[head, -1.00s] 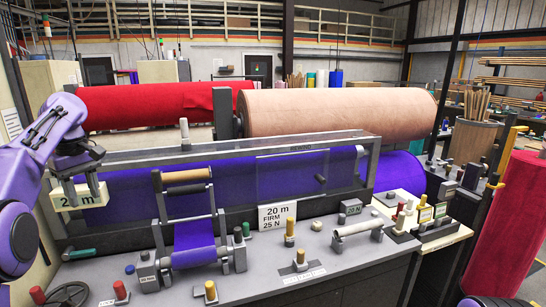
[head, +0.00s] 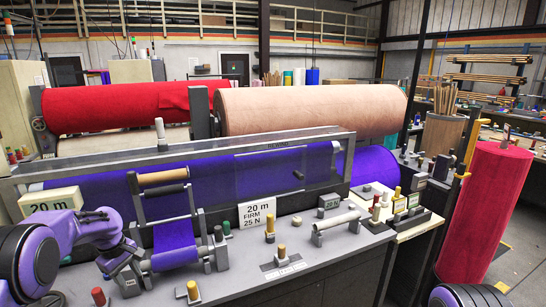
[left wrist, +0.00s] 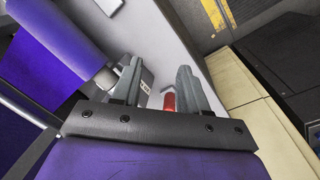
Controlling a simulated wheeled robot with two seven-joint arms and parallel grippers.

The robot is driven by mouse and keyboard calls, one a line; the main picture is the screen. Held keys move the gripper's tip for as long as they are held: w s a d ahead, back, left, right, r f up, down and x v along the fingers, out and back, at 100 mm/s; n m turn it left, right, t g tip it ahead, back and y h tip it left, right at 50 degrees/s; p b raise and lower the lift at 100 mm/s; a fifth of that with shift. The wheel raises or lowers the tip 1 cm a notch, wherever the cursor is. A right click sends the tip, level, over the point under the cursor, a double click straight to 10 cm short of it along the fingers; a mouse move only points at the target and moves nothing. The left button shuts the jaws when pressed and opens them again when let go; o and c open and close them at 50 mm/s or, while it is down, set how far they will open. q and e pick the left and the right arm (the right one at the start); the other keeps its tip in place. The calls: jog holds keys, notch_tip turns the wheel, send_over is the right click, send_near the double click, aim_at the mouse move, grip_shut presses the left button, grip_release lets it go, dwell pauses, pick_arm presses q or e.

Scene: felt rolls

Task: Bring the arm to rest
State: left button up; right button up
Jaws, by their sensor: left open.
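My left arm comes in from the left in the head view, and its gripper (head: 128,278) points down at the left end of the grey bench. In the left wrist view the left gripper (left wrist: 158,80) has its two grey fingers apart with nothing held between them. A red knob (left wrist: 168,102) on the bench shows beyond the gap between the fingers. The purple felt strip (head: 174,240) on its small roller stand is just right of the gripper in the head view; I cannot tell whether they touch. My right gripper is not in view.
A red roll (head: 480,205) stands upright at right.

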pick_arm(q)
jog(key=s+d+f+m+y, duration=0.1)
jog(key=s+d+f, duration=0.4)
jog(key=s+f, duration=0.5)
jog(key=s+d+f+m+y, duration=0.15)
jog(key=s+d+f, duration=0.45)
jog(key=f, duration=0.7)
jog(key=s+d+m+t+y+b, duration=0.1)
jog(key=s+d+m, duration=0.1)
jog(key=s, duration=1)
jog(key=s+d+m+t+y+b, duration=0.1)
jog(key=s+d+m, duration=0.15)
jog(key=s, duration=0.85)
notch_tip(320, 180, down, 13)
jog(key=a+b, duration=0.1)
jog(key=b, duration=1.1)
jog(key=shift+f, duration=0.2)
